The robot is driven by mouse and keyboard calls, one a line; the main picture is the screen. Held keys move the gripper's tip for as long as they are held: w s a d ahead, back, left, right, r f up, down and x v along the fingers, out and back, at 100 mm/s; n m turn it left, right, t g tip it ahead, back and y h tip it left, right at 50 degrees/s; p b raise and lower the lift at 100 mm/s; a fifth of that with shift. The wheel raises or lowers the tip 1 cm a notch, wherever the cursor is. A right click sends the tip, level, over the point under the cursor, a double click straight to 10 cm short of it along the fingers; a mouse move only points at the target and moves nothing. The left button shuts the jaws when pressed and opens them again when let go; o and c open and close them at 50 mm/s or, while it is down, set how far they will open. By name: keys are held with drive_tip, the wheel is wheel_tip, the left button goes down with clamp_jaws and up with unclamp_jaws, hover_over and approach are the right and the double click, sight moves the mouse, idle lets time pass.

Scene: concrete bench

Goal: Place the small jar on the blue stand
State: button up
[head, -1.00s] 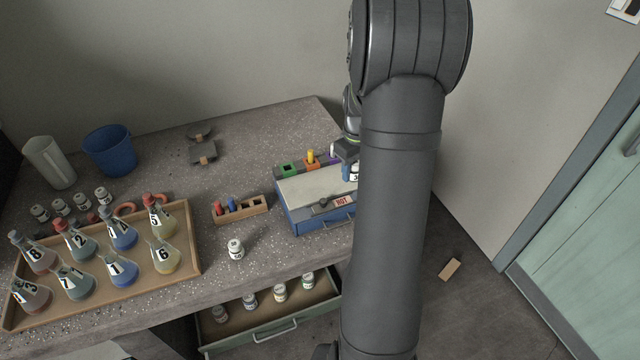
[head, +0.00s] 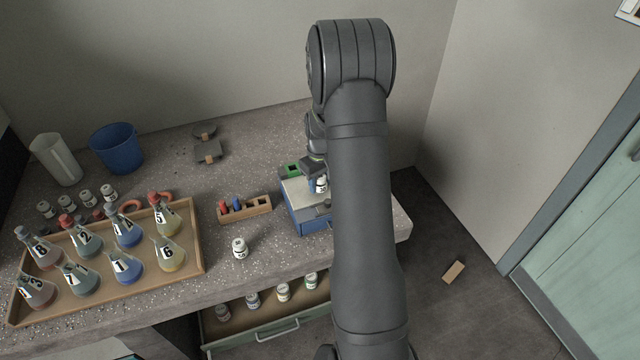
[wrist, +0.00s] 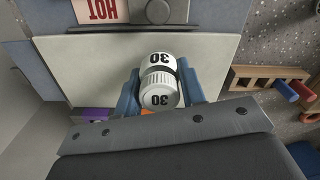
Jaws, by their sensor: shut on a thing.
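A small white jar (head: 321,184) marked 30 is between the blue fingers of my gripper (head: 315,181). In the wrist view the jar (wrist: 162,58) shows its numbered lid and label, with a blue finger on either side. My gripper (wrist: 160,90) is shut on it. The jar is over the pale top of a blue box (head: 309,222), which has a HOT label (wrist: 96,10) in the wrist view. I cannot tell whether the jar touches that top. A blue stand apart from this box cannot be made out; my arm hides part of the area.
A green holder (head: 291,169) is behind the box; a purple one (wrist: 92,115) shows in the wrist view. A wooden rack (head: 245,208) and another white jar (head: 240,248) stand left of the box. A tray (head: 190,282) of flasks is farther left. An open drawer (head: 280,336) is below.

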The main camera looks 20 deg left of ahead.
drive_tip(key=shift+f, duration=0.45)
drive_tip(key=shift+f, duration=0.15)
drive_tip(key=o, duration=1)
wheel_tip(320, 180, up, 12)
drive_tip(key=shift+r, duration=0.2)
